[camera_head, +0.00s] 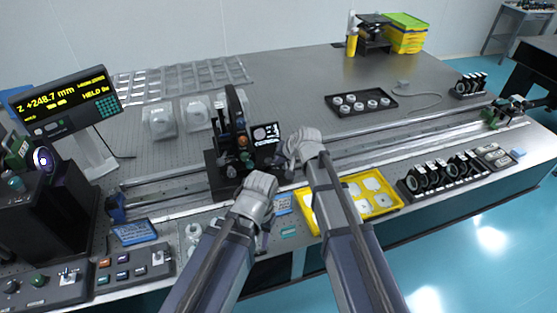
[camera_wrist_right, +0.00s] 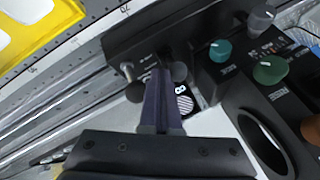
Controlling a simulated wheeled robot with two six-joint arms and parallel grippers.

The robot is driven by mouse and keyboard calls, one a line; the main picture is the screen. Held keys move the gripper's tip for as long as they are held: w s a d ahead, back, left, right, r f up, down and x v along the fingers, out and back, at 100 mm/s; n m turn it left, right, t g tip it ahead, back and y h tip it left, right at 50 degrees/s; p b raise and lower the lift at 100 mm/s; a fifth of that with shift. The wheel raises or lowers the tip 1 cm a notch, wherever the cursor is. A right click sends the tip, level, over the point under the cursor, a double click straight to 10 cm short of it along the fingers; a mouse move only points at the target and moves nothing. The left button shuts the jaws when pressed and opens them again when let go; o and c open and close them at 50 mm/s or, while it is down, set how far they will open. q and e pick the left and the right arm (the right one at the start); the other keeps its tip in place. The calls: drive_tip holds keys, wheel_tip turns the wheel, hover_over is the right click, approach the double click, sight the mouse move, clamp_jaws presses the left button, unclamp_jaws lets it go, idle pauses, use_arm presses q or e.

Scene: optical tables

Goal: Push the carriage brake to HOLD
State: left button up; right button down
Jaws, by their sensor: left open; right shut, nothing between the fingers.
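The dark carriage (camera_head: 226,165) sits on the long rails in the middle of the head view. In the right wrist view its black housing (camera_wrist_right: 125,42) carries a silver lever (camera_wrist_right: 127,70) with a dark round knob (camera_wrist_right: 135,92). Another dark knob (camera_wrist_right: 180,71) stands to the right. I cannot tell which is the brake; the labels are too small to read. My right gripper (camera_wrist_right: 158,78) is shut and empty, its fingertips between the two knobs; contact is unclear. In the head view it (camera_head: 303,147) is right of the carriage. My left gripper (camera_head: 256,195) is open in front of the carriage.
A display (camera_head: 68,102) reading +248.7 mm and a control box (camera_head: 135,262) stand at left. Teal and green knobs (camera_wrist_right: 220,51) are right of the fingers.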

drive_tip(key=shift+w+a+r+g+p, duration=0.1)
drive_tip(key=shift+w+r+g+p, duration=0.25)
drive_tip(key=shift+p, duration=0.2)
drive_tip(key=g+p, duration=0.1)
drive_tip(key=w+p, duration=0.1)
drive_tip(key=w+r+g+h+p, duration=0.1)
drive_tip(key=shift+w+a+r+g, duration=0.1)
drive_tip(key=shift+w+a+g, duration=0.15)
drive_tip(key=shift+a+g, duration=0.1)
drive_tip(key=shift+w+a+m+g+h+p, duration=0.25)
drive_tip(key=shift+w+g+h+p, duration=0.2)
drive_tip(key=shift+g, duration=0.35)
drive_tip(key=shift+w, duration=0.35)
drive_tip(key=shift+s, duration=0.1)
drive_tip(key=shift+p+v, duration=0.8)
drive_tip(key=shift+p, duration=0.05)
drive_tip(key=shift+a, duration=0.1)
